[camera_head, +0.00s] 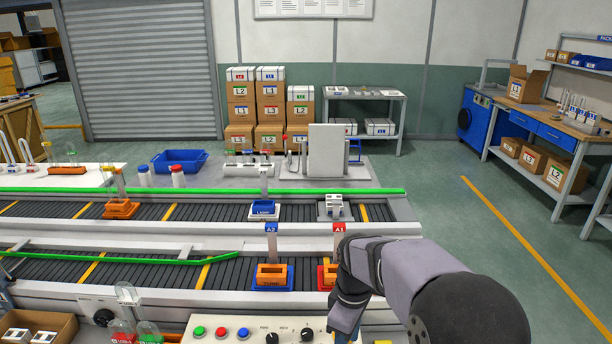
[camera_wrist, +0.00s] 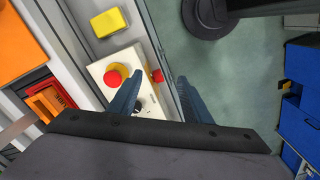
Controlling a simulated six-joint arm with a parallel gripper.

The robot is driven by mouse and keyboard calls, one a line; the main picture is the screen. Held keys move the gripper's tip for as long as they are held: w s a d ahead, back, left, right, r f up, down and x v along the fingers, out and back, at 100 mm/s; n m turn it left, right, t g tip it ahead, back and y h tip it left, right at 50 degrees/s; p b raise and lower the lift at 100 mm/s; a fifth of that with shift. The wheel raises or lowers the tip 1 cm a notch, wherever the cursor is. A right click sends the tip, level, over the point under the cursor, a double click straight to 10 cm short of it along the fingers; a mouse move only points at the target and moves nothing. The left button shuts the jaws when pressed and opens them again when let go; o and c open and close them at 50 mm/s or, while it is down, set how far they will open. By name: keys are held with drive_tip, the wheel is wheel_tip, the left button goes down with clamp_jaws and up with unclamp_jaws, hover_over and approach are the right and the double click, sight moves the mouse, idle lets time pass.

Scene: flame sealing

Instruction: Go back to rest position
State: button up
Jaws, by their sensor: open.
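My gripper shows in the wrist view (camera_wrist: 158,92) with its two dark blue fingers apart and nothing between them. It hangs over the edge of a control panel, beside red buttons. In the head view, my gripper (camera_head: 347,322) is near the bottom centre, pointing down, right of the button panel (camera_head: 235,332). My grey arm reaches in from the lower right and hides part of the conveyor's right end. The fingertips are partly cut off at the bottom of the head view.
Two conveyors (camera_head: 150,270) cross the front, with an orange block on a blue base (camera_head: 272,277) and another on a red base (camera_head: 327,277) near my arm. A red button (camera_wrist: 116,74) and a yellow block (camera_wrist: 108,22) are near the fingers. Open green floor (camera_head: 480,240) lies right.

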drive_tip(key=s+d+f+m, duration=0.1)
drive_tip(key=s+d+m, duration=0.2)
drive_tip(key=s+m, duration=0.3)
drive_tip(key=s+d+f+m, duration=0.2)
drive_tip(key=s+m, duration=0.4)
drive_tip(key=s, duration=0.5)
drive_tip(key=shift+s+d, duration=0.3)
drive_tip(key=shift+d, duration=0.2)
